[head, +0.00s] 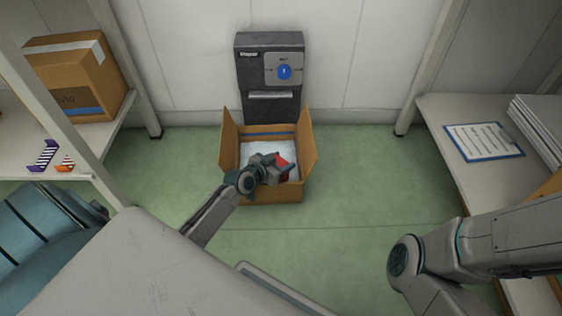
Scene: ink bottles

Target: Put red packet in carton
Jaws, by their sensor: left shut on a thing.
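The open carton (240,188) stands on the green floor against the dark machine, its side flaps spread and a white lining inside. My left gripper (279,167) is over the carton's opening, shut on the red packet (285,160). The gripper hides part of the packet. I cannot tell whether the packet touches the white lining. My right arm shows at the lower right, but its gripper is out of view.
A dark machine (270,100) with a blue button (284,72) stands behind the carton. The left shelf holds a closed box (78,80) and small striped items (44,156). The right shelf holds a clipboard (484,142) and a stack of sheets (540,125). Floor right of the carton is clear.

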